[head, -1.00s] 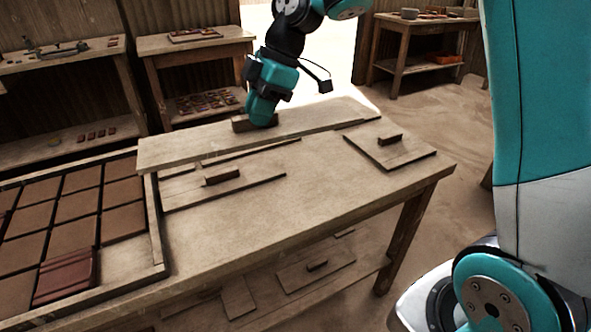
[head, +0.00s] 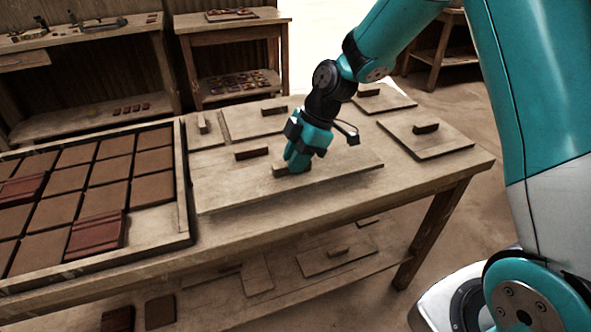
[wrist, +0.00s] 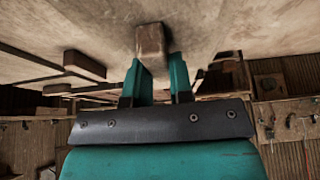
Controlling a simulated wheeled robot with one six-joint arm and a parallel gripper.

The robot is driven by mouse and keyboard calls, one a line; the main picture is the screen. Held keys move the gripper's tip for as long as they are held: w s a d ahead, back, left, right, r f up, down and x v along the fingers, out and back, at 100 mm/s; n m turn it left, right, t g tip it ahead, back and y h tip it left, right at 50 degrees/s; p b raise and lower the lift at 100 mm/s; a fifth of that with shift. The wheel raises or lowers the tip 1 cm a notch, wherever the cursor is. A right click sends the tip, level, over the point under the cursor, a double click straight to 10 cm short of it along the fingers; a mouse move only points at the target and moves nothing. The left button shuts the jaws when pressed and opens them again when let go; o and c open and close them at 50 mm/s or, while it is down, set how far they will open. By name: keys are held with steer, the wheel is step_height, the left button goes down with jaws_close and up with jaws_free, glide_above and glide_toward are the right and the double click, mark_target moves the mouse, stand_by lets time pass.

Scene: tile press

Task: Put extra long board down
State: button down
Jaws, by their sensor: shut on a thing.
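The extra long board (head: 340,169) is a pale wooden plank with a small block handle (head: 280,170). It lies level along the front part of the worktable, right of the tile tray. My gripper (head: 293,168) points down at the handle and is shut on it. The wrist view shows the handle (wrist: 150,42) at the fingertips, with the board's pale face around it. A dark shadow runs under the board's front edge; I cannot tell whether the board touches the table.
The worktable (head: 440,172) has a bare strip along its front. Other handled boards lie behind the held one, including one at the right (head: 425,140). A framed tray (head: 182,190) of brown and red tiles fills the left. More boards (head: 335,255) lie on the shelf below.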

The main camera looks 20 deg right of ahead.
steer(key=shift+f, duration=1.65)
steer(key=c, duration=1)
jaws_free()
steer(key=shift+f, duration=0.1)
